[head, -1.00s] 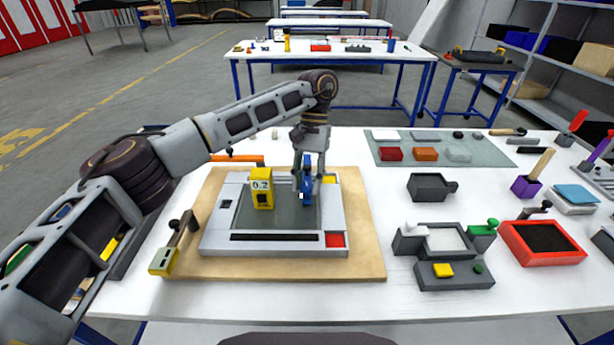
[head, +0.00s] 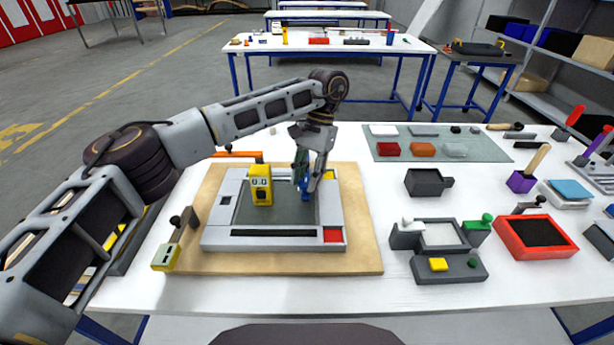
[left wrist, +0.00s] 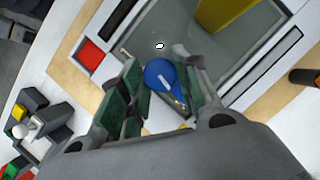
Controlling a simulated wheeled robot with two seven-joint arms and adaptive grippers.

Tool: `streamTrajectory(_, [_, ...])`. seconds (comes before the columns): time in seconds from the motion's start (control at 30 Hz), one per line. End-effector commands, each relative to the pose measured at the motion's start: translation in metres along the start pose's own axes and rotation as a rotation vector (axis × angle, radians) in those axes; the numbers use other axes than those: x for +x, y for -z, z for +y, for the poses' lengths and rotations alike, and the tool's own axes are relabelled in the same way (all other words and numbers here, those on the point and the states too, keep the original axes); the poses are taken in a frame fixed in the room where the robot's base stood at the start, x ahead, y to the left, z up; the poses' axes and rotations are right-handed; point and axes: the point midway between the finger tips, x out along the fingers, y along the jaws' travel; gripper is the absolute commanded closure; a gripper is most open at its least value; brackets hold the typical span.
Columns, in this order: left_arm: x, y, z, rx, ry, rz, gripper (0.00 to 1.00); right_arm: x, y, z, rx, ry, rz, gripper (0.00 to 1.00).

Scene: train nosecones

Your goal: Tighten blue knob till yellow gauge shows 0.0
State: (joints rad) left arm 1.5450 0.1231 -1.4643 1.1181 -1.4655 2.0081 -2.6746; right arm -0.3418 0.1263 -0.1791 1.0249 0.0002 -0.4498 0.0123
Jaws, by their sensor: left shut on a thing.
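The yellow gauge (head: 262,196) stands upright on the grey plate of the white-framed fixture (head: 213,238). Its display reads 0.0. The blue knob (head: 305,187) is just right of the gauge, partly hidden by the fingers. My left gripper (head: 311,180) comes down from above and is shut on the knob. In the left wrist view the round blue knob (left wrist: 161,76) lies between the green-padded fingers, and the yellow gauge (left wrist: 222,14) shows at the top. My right gripper is not in view.
The fixture sits on a wooden board (head: 365,255) on the white table. A small yellow-ended lever tool (head: 167,256) lies at its left. To the right are a grey cup (head: 427,184), a grey press-like fixture (head: 455,268) and a red tray (head: 510,244).

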Motion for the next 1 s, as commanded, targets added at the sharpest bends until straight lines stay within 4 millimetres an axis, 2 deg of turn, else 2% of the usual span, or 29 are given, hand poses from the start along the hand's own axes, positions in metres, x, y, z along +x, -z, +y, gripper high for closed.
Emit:
streamTrajectory(0.07, [-0.002,0.000,-0.001,-0.002,0.000,0.003,0.92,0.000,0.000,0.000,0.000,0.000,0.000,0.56])
streamTrajectory(0.1, [-0.002,0.000,-0.001,-0.002,0.000,0.003,0.65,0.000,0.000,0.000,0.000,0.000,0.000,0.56])
streamTrajectory(0.27, [-0.001,0.000,-0.001,-0.002,0.000,0.002,0.46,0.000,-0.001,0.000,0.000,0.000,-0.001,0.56])
streamTrajectory(0.67, [-0.002,0.000,0.000,-0.002,-0.001,0.001,0.46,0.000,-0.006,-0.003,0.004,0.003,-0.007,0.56])
streamTrajectory(1.0, [-0.019,0.000,0.000,-0.003,0.000,0.001,0.46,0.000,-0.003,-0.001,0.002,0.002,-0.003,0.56])
